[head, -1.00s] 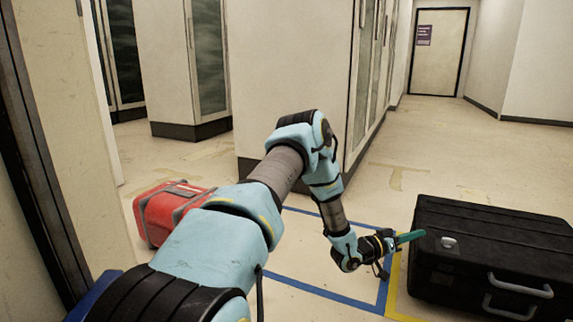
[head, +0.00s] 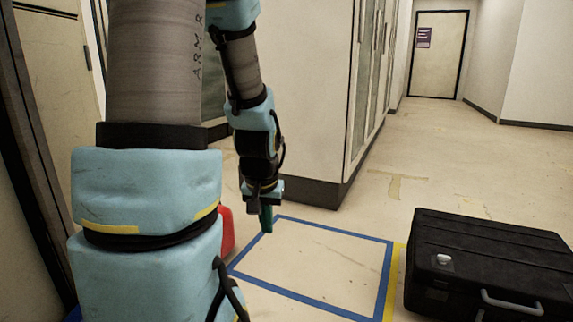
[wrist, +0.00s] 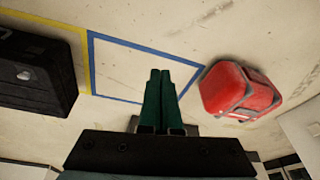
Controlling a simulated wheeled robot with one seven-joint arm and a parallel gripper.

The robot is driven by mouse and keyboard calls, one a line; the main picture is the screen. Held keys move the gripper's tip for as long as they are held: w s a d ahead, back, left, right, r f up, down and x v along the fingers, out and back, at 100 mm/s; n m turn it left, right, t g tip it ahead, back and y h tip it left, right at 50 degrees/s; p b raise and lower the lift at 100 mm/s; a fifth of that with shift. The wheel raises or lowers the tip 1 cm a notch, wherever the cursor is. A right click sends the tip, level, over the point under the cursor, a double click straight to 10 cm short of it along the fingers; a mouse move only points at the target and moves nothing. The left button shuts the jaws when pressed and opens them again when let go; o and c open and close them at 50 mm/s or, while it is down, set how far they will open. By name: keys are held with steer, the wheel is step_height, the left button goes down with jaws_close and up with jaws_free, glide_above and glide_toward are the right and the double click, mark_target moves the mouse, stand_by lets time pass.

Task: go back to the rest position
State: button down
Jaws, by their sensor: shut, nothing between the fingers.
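My gripper (head: 266,218) hangs pointing down from my raised arm, left of centre in the head view. In the wrist view its two green fingers (wrist: 158,98) lie together with nothing between them. Below it on the floor is a square outlined in blue tape (head: 335,308), empty inside. It also shows in the wrist view (wrist: 140,41).
A black hard case (head: 490,262) stands right of the blue square, beside a yellow tape line (head: 393,283). A red case (head: 227,230) is mostly hidden behind my arm; the wrist view shows it whole (wrist: 232,92). A cabinet (head: 290,90) stands behind. Open floor leads to a door (head: 438,53).

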steer(key=s+a+r+n+g+p, duration=0.1)
steer(key=s+a+r+g+p, duration=0.1)
steer(key=s+r, duration=0.35)
step_height(320, 180, up, 35)
steer(key=p, duration=3.6)
steer(key=shift+s+f+p, duration=0.15)
steer(key=shift+s+p, duration=0.15)
steer(key=shift+s, duration=0.15)
steer(key=shift+a, duration=0.1)
